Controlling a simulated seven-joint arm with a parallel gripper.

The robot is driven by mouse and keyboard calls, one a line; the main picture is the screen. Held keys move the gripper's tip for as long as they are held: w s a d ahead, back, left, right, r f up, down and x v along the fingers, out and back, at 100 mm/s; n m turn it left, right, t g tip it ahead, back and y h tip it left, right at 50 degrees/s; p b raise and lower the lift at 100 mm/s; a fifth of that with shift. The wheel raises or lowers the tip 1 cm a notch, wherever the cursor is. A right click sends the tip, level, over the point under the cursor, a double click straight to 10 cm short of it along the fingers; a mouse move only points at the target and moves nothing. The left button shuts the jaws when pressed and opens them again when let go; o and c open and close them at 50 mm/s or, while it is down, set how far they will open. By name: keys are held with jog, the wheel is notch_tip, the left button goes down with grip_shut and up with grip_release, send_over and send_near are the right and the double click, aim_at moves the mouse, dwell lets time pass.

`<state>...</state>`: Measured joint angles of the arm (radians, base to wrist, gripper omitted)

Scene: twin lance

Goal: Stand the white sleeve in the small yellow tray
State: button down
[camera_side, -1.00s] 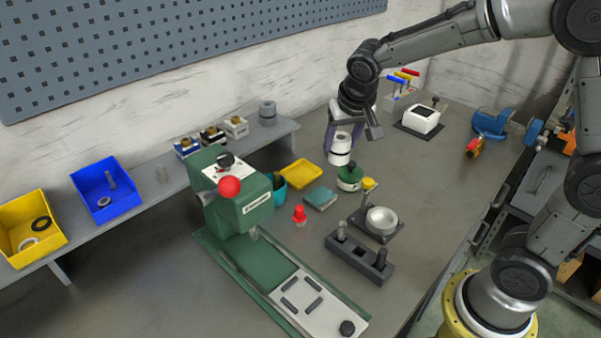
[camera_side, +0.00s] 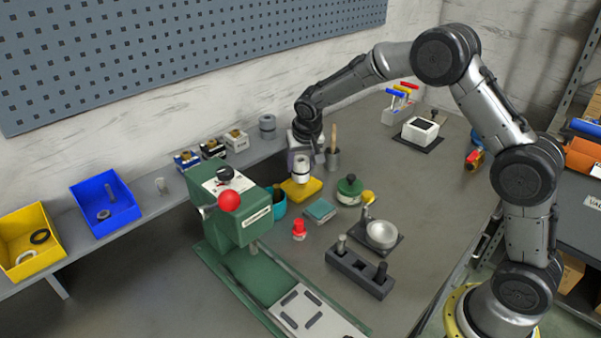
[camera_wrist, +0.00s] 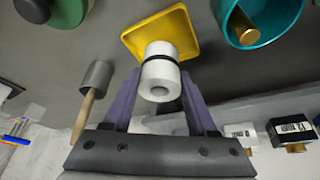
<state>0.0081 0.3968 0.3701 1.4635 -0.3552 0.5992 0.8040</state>
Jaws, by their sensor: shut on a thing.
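The white sleeve (camera_side: 301,172), a short cylinder with a dark band, is held upright between the purple fingers of my gripper (camera_side: 300,155). The wrist view shows the sleeve (camera_wrist: 160,80) from its top, with a hole in its end, and a finger of my gripper (camera_wrist: 160,95) on each side. The small yellow tray (camera_side: 311,188) lies on the bench directly below the sleeve. In the wrist view the tray (camera_wrist: 133,40) shows behind the sleeve's far end. I cannot tell whether the sleeve's lower end touches the tray floor.
A teal cup (camera_side: 279,207) with a brass part inside stands close left of the tray, by the green press (camera_side: 235,200).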

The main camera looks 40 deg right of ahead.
aim_at(300, 173)
jog(key=shift+w+f, duration=0.15)
jog(key=shift+f, duration=1.5)
jog(key=shift+f, duration=0.2)
jog(key=shift+c, duration=1)
grip_release()
jog(key=shift+r, duration=0.15)
jog(key=shift+r, duration=0.35)
jog(key=v, duration=1.1)
jog(key=shift+s+a+r, duration=0.15)
jog(key=shift+s+r, duration=0.1)
jog(key=shift+s, duration=0.05)
